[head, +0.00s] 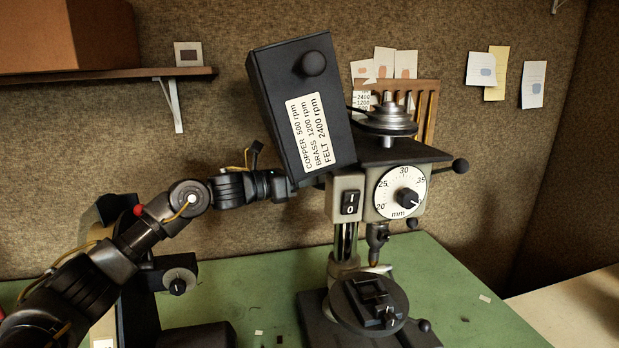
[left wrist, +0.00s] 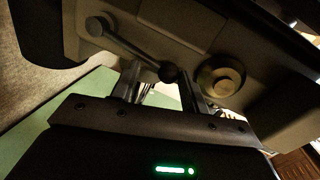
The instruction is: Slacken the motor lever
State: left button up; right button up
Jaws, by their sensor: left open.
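The motor lever (left wrist: 133,49) is a grey bar with a dark ball knob (left wrist: 169,72), on the side of the drill press's pale housing in the left wrist view. My left gripper (left wrist: 160,80) is open, with one finger on each side of the knob; I cannot tell whether either touches it. In the head view my left arm reaches behind the tilted black belt cover (head: 290,85), which hides the lever and my fingertips. The drill press (head: 345,200) stands on the green bench. My right gripper is not in view.
The belt cover is raised, with a speed label on it. A stepped pulley (head: 385,120) is exposed beside it. A dial (head: 402,192) and power switch (head: 350,202) face forward. Another dark device (head: 178,280) stands behind my left arm. The green bench (head: 480,300) is mostly clear at right.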

pick_arm(q)
jog(key=shift+s+r, duration=0.15)
jog(key=c, duration=0.5)
jog(key=shift+s+a+r, duration=0.1)
jog(key=shift+s+r, duration=0.05)
grip_shut()
notch_tip(320, 180, up, 3)
jog(key=n, duration=0.3)
jog(key=shift+f+y, duration=0.2)
jog(key=shift+y, duration=0.1)
